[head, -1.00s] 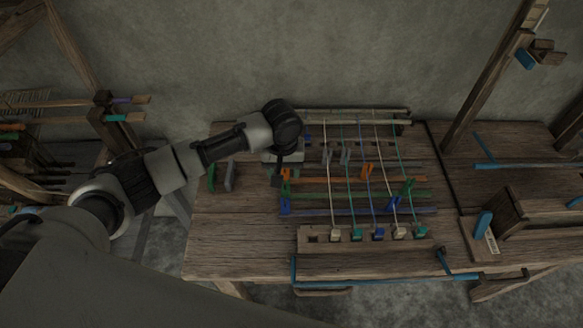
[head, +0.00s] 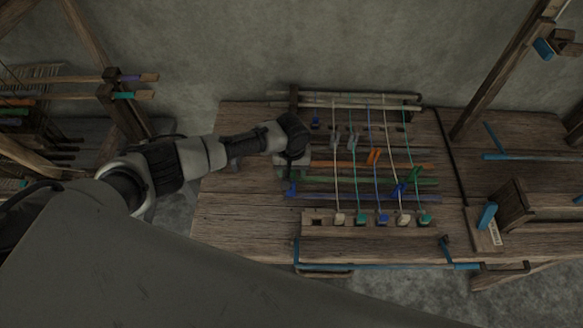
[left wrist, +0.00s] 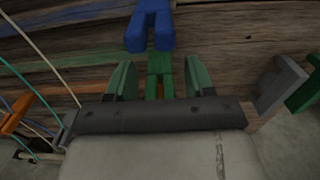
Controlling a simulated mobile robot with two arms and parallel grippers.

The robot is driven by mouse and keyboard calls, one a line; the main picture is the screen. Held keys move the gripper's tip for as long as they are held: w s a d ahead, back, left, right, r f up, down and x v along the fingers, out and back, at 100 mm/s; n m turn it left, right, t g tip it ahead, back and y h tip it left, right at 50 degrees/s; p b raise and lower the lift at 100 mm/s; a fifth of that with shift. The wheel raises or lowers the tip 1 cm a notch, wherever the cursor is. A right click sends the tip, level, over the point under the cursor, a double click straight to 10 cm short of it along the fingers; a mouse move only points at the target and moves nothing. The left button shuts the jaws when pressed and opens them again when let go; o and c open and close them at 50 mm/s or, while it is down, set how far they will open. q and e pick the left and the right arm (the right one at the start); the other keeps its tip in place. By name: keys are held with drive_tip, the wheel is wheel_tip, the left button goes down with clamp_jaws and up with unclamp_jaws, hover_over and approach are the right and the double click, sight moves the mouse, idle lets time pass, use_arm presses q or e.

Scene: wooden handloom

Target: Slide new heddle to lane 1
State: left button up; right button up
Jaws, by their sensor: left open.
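My left gripper (head: 292,160) is over the left ends of the coloured rails. In the left wrist view its two fingers (left wrist: 160,82) are open, one on each side of a green heddle (left wrist: 158,62), and I cannot tell whether they touch it. In the head view the gripper hides this heddle. A blue heddle (head: 290,190) sits at the left end of the blue rail (head: 340,196); it also shows in the left wrist view (left wrist: 150,27). A green rail (head: 330,181) and an orange rail (head: 325,165) lie behind. My right gripper is not in view.
Several taut threads (head: 354,180) cross the rails to a slotted front block (head: 318,220). Further along are an orange heddle (head: 374,157), another blue heddle (head: 401,188) and grey heddles (head: 353,140). The left wrist view shows a loose grey piece (left wrist: 277,88) and a green one (left wrist: 304,92).

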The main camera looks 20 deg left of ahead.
use_arm(q)
drive_tip(key=shift+c, duration=0.4)
clamp_jaws()
drive_tip(key=d, duration=0.2)
drive_tip(key=w+d, duration=0.1)
drive_tip(key=d, duration=0.1)
drive_tip(key=w+d+b, duration=0.1)
drive_tip(key=d, duration=0.1)
drive_tip(key=shift+d, duration=0.4)
drive_tip(key=shift+a, duration=0.1)
drive_tip(key=shift+o, duration=0.4)
unclamp_jaws()
wheel_tip(320, 180, up, 11)
drive_tip(key=shift+f, duration=0.1)
